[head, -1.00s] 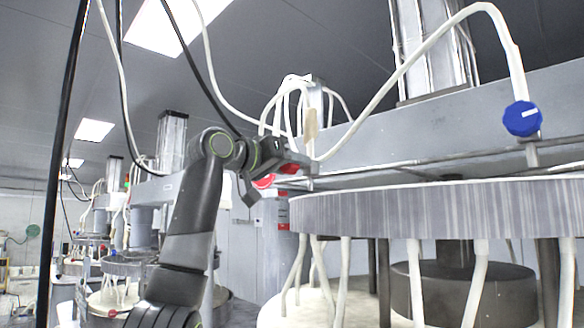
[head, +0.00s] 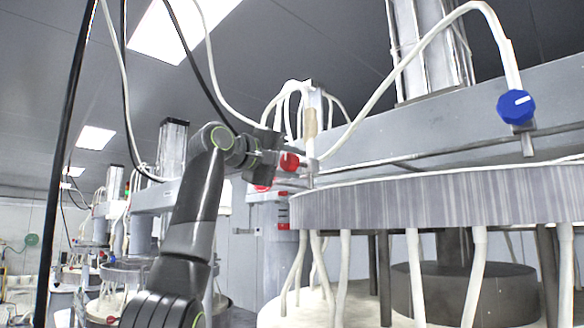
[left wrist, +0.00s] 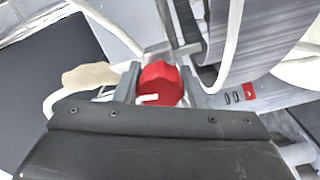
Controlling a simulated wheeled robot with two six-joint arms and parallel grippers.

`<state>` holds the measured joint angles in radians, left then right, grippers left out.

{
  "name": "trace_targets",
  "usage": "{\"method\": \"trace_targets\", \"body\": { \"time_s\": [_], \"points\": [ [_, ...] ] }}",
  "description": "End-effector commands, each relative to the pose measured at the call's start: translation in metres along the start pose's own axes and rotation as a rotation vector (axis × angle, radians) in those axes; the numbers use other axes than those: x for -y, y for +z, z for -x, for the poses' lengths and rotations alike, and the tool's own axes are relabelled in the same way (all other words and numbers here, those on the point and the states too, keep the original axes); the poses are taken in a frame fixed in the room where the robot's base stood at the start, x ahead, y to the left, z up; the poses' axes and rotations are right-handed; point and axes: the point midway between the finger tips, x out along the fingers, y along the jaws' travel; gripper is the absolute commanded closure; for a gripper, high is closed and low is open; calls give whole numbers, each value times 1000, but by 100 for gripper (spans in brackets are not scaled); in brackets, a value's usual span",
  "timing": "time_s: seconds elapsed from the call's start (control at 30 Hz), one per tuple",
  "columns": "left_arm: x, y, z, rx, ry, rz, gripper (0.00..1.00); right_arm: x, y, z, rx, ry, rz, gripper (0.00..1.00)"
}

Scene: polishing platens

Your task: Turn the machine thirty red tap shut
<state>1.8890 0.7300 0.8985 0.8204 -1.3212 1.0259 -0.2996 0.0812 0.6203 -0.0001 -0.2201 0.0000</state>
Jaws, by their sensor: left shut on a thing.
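The red tap (head: 289,162) is on the pipe end above the near platen's left edge in the head view. In the left wrist view it is a round red knob (left wrist: 160,84) with a pale mark lying nearly level across the picture. My left gripper (head: 281,153) is at the tap, with one finger on each side of the knob, shut on it. Part of the tap's body is hidden by the gripper in the head view. My right gripper is in neither view.
A blue tap (head: 516,107) hangs on a white hose at the right. The large grey platen (head: 400,205) lies just right of and below my gripper. White hoses and a grey beam (head: 440,110) are close above. More machines stand at the back left.

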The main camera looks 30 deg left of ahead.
Motion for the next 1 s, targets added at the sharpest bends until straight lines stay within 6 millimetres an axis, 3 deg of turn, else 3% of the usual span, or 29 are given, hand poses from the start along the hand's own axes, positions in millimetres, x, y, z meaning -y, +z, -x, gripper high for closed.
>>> {"method": "trace_targets", "body": {
  "time_s": [0.33, 0.87, 0.9, 1.0],
  "points": [
    [0, 0, 0, -2, 1, 132, 86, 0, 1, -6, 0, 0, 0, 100],
    [0, -1, 0, -1, 1, 155, 86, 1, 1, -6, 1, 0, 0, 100],
    [0, -1, 0, -1, 1, 155, 59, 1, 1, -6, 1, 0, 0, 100],
    [0, 0, 0, -1, 1, 154, 46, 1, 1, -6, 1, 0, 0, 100]
  ]
}}
